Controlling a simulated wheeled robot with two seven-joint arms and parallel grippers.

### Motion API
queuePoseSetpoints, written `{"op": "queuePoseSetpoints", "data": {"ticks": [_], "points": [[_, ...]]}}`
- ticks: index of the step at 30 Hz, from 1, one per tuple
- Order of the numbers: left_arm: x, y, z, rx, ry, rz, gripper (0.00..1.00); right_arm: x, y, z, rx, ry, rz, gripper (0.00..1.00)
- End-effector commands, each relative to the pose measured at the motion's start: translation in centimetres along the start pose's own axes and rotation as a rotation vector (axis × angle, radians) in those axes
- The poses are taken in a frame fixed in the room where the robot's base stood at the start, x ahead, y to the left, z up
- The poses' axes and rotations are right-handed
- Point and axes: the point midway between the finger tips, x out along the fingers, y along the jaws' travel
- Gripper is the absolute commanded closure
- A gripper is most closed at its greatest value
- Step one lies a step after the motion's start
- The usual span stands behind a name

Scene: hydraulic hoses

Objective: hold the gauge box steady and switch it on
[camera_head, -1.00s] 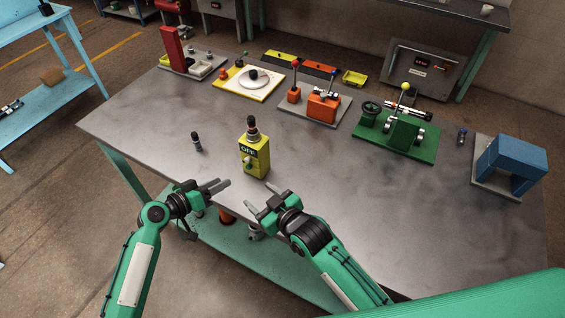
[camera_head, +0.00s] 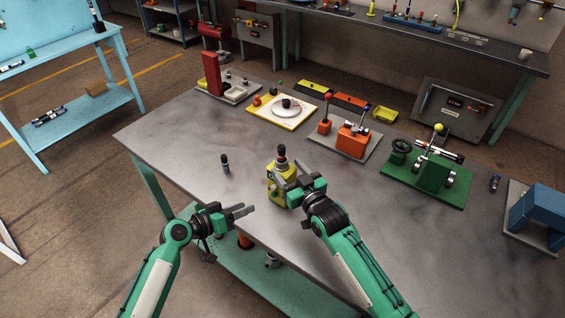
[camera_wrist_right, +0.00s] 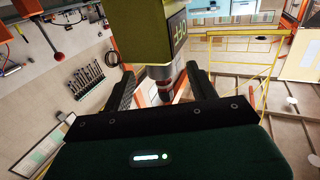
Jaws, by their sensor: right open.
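The yellow gauge box (camera_head: 274,192) stands upright on the table with a dark fitting (camera_head: 281,158) on top. My right gripper (camera_head: 291,187) is at its right side and front, open, and hides part of the box. In the right wrist view the box (camera_wrist_right: 153,28) appears inverted, its display (camera_wrist_right: 178,37) partly seen, and the fitting (camera_wrist_right: 164,84) shows between the open fingers (camera_wrist_right: 163,83). I cannot tell whether a finger touches the box.
A small dark fitting (camera_head: 225,164) stands on the table left of the box. Behind are a white dial on a yellow plate (camera_head: 283,108), an orange block with levers (camera_head: 353,140) and a green valve unit (camera_head: 430,175). The table (camera_head: 185,140) is clear at left.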

Motion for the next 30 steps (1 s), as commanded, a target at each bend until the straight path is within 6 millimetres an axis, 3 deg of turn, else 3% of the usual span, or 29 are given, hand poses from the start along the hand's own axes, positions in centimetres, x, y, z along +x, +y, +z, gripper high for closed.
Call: {"op": "queuePoseSetpoints", "data": {"ticks": [3,9,20,29,30], "points": [[0.0,0.0,0.0,0.0,0.0,0.0,0.64,2.0,0.0,-0.1,0.0,0.0,0.0,0.41],[0.0,0.0,0.0,0.0,0.0,0.0,0.64,3.9,0.0,0.0,-0.001,-0.001,0.0,0.41],[0.0,0.0,0.0,0.0,0.0,0.0,0.64,4.2,-0.1,0.1,-0.001,-0.002,-0.001,0.41],[0.0,0.0,0.0,0.0,0.0,0.0,0.64,4.2,0.0,0.1,-0.001,-0.002,0.0,0.98],[0.0,0.0,0.0,0.0,0.0,0.0,0.7,4.2,0.0,0.1,-0.001,-0.002,0.0,0.99]]}}
